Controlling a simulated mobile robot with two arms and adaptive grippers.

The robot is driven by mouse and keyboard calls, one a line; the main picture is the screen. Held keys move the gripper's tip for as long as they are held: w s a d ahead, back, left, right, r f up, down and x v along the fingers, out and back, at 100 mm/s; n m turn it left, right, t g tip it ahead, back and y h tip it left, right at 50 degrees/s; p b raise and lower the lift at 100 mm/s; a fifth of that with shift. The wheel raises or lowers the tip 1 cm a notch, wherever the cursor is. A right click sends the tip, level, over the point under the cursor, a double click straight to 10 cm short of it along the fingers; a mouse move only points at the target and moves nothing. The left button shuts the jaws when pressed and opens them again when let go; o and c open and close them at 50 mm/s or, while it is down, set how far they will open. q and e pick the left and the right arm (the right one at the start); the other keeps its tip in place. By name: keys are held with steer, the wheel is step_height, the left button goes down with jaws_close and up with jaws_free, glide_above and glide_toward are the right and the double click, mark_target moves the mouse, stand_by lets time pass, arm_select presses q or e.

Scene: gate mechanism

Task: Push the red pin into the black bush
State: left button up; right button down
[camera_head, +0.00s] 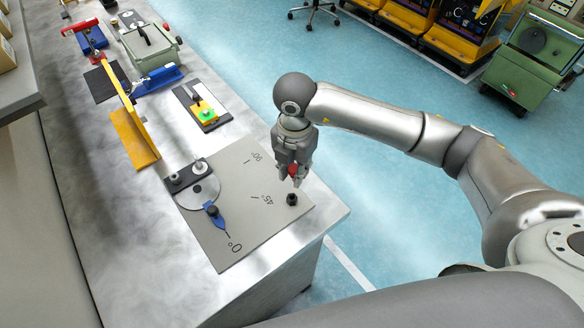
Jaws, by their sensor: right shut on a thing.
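The red pin (293,170) is held between the fingers of my right gripper (294,177), which points down over the grey gate plate (240,225). The black bush (292,199) stands on the right part of the plate, just below the fingertips. The pin appears above the bush and apart from it. How far the pin reaches down between the fingers is hidden. My left gripper is not in view.
The plate carries a disc with a blue pointer (215,218) and a black block (187,176). A yellow angled bar (135,138), a black plate with a green button (207,113) and a green box (150,47) stand farther back on the metal bench (170,275).

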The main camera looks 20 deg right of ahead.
steer(key=m, duration=0.4)
steer(key=shift+s+a+f, duration=0.1)
steer(key=shift+a+f, duration=0.1)
steer(key=shift+a, duration=0.05)
steer(key=shift+f+m, duration=0.15)
steer(key=shift+m, duration=0.25)
steer(key=shift+f+b, duration=1.5)
steer(key=shift+f, duration=0.9)
steer(key=shift+f, duration=0.15)
steer(key=shift+f+b, duration=0.5)
steer(key=shift+b, duration=0.05)
steer(key=shift+f+b, duration=1.3)
steer(key=shift+f, duration=0.25)
steer(key=c, duration=1.2)
jaws_free()
steer(key=shift+o, duration=0.2)
steer(key=shift+r, duration=0.1)
